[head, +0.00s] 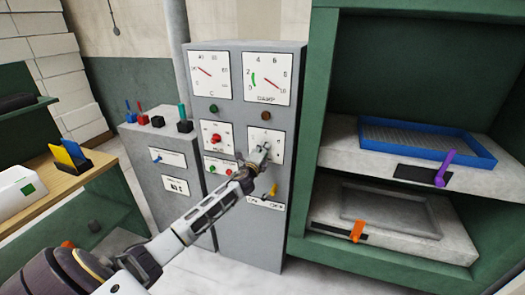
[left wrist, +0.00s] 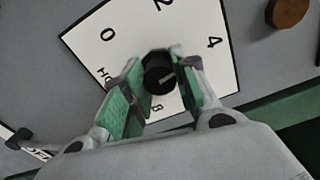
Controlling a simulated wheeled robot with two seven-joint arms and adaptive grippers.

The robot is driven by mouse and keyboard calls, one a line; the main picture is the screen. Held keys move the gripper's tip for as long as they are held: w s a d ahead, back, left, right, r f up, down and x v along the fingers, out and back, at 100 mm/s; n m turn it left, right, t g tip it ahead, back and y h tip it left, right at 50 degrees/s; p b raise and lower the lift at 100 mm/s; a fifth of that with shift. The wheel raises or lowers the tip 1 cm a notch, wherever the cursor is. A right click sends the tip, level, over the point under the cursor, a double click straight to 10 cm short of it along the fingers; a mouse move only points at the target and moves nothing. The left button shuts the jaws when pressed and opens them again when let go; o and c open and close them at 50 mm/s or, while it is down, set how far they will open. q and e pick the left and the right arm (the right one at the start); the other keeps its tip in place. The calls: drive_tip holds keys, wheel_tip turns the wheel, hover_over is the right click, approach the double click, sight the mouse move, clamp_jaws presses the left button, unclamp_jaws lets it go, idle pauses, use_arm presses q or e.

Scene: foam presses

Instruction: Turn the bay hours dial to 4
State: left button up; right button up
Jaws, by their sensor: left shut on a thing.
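The bay hours dial is a black round knob (left wrist: 158,74) on a white number plate (left wrist: 112,38) in the left wrist view. The digits 0, 2, 4 and 8 show around it, with part of the label. A pale pointer line lies on the knob's right, lower side; I cannot tell exactly which digit it points to. My left gripper (left wrist: 158,92) is shut on the knob, its green-padded fingers on either side. In the head view the left gripper (head: 262,153) reaches the white plate (head: 277,136) on the grey cabinet and hides the knob. My right gripper is not in view.
The grey cabinet (head: 232,128) also carries two gauges, a red knob (head: 215,138) and a yellow lever (head: 273,190). A low grey cabinet with several small levers stands at left. At right, a green frame holds a blue tray (head: 480,158), a purple handle (head: 444,170) and an orange handle (head: 357,231).

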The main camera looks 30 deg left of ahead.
use_arm(q)
drive_tip(key=shift+d+m, duration=0.15)
drive_tip(key=shift+m, duration=0.65)
drive_tip(key=shift+f, duration=0.15)
drive_tip(key=o, duration=0.9)
drive_tip(key=shift+o, duration=0.3)
drive_tip(key=shift+o, duration=0.4)
drive_tip(key=shift+f, duration=0.2)
drive_tip(key=v, duration=1.2)
drive_tip(key=shift+a+r, duration=0.2)
drive_tip(key=shift+r, duration=0.05)
